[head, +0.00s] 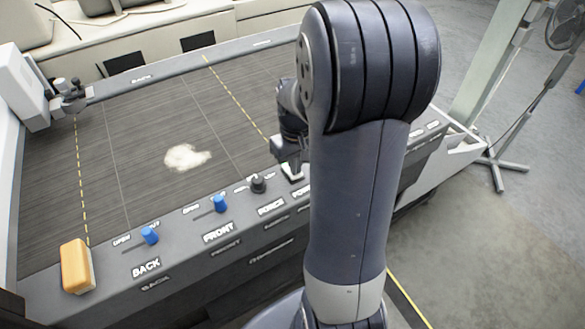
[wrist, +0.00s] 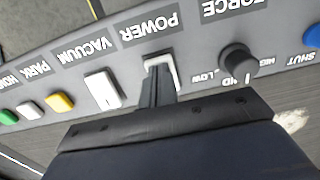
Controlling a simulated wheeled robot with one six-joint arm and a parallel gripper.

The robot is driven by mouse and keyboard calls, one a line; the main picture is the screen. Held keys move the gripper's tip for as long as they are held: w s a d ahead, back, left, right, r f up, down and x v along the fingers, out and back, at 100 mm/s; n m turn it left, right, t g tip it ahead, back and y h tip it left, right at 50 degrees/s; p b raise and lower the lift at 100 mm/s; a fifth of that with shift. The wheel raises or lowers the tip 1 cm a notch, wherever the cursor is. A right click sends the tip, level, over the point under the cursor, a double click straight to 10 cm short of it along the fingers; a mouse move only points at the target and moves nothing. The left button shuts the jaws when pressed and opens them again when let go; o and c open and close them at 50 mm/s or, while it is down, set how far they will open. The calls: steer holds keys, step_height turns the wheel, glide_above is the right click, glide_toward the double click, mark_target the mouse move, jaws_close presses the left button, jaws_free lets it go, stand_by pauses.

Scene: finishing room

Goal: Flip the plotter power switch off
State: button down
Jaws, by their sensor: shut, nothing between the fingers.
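The plotter power switch (wrist: 161,62) is a pale rocker under the POWER label in the wrist view, partly hidden by my fingers. In the head view, its pale edge (head: 293,174) shows on the plotter's front panel, just right of the black force knob. My gripper (wrist: 157,88) is shut and empty, its fingertips at the switch; I cannot tell whether they touch it. In the head view my gripper (head: 289,164) is small and dark above the panel, partly hidden by my arm. The switch's on or off position cannot be told.
Close beside the switch are the white vacuum rocker (wrist: 102,90) and the black force knob (wrist: 238,59). A yellow button (wrist: 60,102) lies farther left. Blue levers (head: 220,204) and an orange block (head: 77,266) are along the panel. The plotter bed (head: 120,190) carries a pale patch.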

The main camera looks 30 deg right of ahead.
steer(key=shift+f, duration=0.25)
steer(key=shift+r+p, duration=2.8)
steer(key=shift+r, duration=0.8)
steer(key=shift+f, duration=0.15)
step_height(320, 180, down, 7)
steer(key=b, duration=0.6)
steer(key=shift+r, duration=0.25)
